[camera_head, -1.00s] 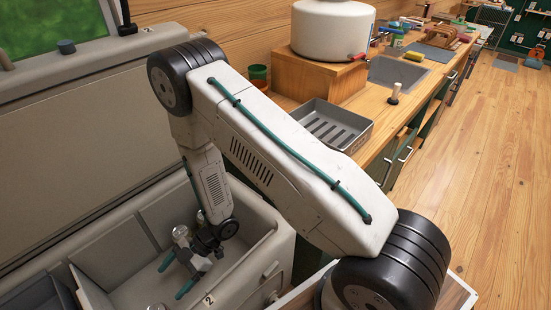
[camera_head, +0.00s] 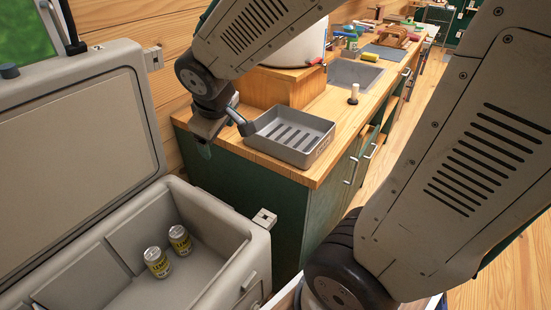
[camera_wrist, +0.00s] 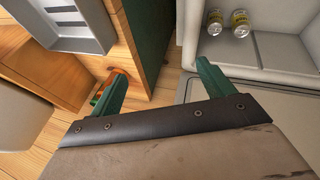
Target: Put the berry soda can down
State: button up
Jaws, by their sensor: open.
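Two cans (camera_head: 157,262) (camera_head: 180,240) with yellow labels and silver tops stand upright, close together, inside the open cooler box (camera_head: 262,262). I cannot read their labels or tell whether either is the berry soda can. They also show at the top of the wrist view (camera_wrist: 240,24). My gripper (camera_head: 225,138) is over the counter's near-left end, beside the grey slotted tray (camera_head: 318,156). In the wrist view its green fingers (camera_wrist: 157,86) are wide apart with nothing between them.
The wooden counter (camera_head: 352,120) runs to the back right, with a sink (camera_head: 352,74) and a pale upright peg (camera_head: 353,94). The cooler's raised lid (camera_head: 80,150) stands at left. Wooden floor (camera_head: 393,157) is clear along the counter's right side.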

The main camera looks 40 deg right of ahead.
jog(key=s+r+m+g+y, duration=0.1)
jog(key=s+r+m, duration=0.1)
jog(key=s, duration=0.8)
jog(key=s+a+r+m+g+y, duration=0.1)
jog(key=s+r+m+g, duration=0.1)
jog(key=s, duration=0.8)
jog(key=shift+s+r+m+g, duration=0.3)
jog(key=shift+r+m, duration=0.1)
jog(key=shift+r, duration=0.4)
